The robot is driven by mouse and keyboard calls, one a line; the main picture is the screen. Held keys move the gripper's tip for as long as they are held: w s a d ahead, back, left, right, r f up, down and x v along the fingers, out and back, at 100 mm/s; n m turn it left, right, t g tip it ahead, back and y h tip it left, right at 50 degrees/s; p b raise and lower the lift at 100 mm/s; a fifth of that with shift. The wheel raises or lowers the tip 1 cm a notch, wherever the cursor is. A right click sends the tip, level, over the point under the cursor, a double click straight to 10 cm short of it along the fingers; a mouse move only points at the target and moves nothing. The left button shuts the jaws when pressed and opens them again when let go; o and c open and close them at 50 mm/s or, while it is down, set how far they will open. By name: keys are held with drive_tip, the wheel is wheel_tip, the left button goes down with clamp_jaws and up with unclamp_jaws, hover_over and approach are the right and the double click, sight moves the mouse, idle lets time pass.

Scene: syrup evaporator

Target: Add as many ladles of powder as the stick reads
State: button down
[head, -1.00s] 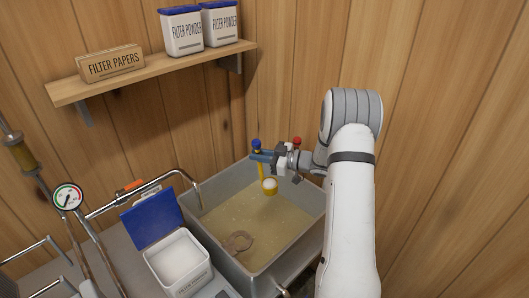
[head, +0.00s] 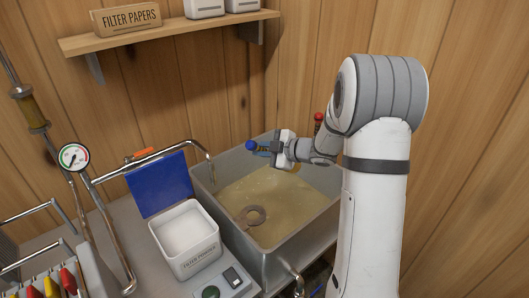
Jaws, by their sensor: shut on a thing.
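My gripper (head: 277,152) is above the back of the metal tank (head: 262,253), shut on the blue-knobbed ladle (head: 252,145). Only the ladle's blue end shows clearly; its cup is hidden, so I cannot tell whether it holds powder. The tank holds cloudy yellowish liquid with a brown ringed paddle-like thing (head: 255,214) in it. The white filter powder tub (head: 197,262) stands left of the tank, its blue lid (head: 161,184) open and white powder inside. I cannot make out a stick with a reading.
A pipe (head: 168,146) curves over the tank's left wall. A round gauge (head: 74,157) and several coloured handles (head: 66,280) are at left. A small device (head: 228,283) lies before the tub. A shelf (head: 175,29) holds filter papers.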

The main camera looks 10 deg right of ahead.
wheel_tip(320, 180, down, 8)
drive_tip(key=s+a+n+t+h+b, duration=0.1)
drive_tip(key=a+n+h+b, duration=0.1)
drive_tip(key=b, duration=1.3)
drive_tip(key=n+h, duration=0.1)
drive_tip(key=n, duration=0.1)
drive_tip(key=shift+s+a+r+n+h, duration=0.25)
drive_tip(key=shift+s+a+n+h, duration=0.05)
drive_tip(key=shift+a+h, duration=0.1)
drive_tip(key=shift+r, duration=0.15)
